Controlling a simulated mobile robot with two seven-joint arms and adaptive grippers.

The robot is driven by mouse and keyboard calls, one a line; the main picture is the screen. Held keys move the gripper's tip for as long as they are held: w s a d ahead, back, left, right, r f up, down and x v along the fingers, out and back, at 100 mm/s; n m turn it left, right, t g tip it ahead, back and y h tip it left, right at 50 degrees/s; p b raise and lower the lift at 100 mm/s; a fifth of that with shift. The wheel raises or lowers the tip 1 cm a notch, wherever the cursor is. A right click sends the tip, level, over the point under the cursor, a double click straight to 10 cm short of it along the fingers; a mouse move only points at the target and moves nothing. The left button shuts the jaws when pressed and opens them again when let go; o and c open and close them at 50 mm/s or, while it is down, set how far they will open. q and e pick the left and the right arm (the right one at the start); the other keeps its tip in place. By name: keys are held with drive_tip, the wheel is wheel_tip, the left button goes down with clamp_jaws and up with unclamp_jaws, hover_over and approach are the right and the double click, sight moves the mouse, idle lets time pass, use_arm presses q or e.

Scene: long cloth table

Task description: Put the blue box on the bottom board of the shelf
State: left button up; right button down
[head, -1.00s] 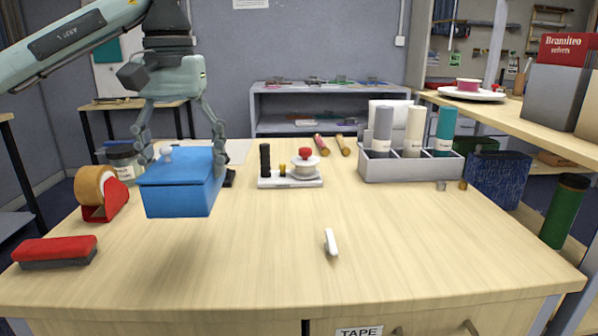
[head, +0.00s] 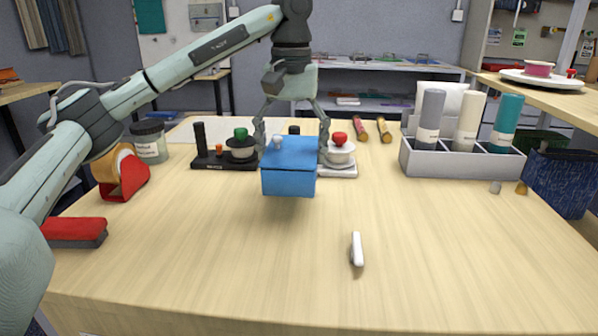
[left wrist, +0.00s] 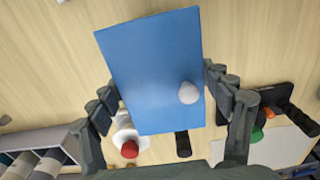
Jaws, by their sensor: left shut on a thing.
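The blue box (head: 289,183) with a white knob on its lid is held above the wooden table, near its middle. My left gripper (head: 292,145) is shut on it, with one finger at each side. In the left wrist view the box (left wrist: 150,60) fills the middle between the fingers (left wrist: 162,82). A grey shelf (head: 390,66) stands behind the table; its upper board holds several small items, and its lower part is partly hidden by things on the table. My right gripper is not in view.
Behind the box stand a black stand with a green knob (head: 240,134) and a white one with a red knob (head: 340,138). A grey bottle rack (head: 460,164) is to the right, a red tape dispenser (head: 128,180) to the left. A white marker (head: 357,248) lies in front.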

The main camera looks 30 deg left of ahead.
use_arm(q)
drive_tip(key=shift+w+d+f, duration=0.3)
drive_tip(key=shift+w+f, duration=0.15)
drive_tip(key=shift+w, duration=0.25)
drive_tip(key=shift+f, duration=2.05)
drive_tip(key=o, duration=1.3)
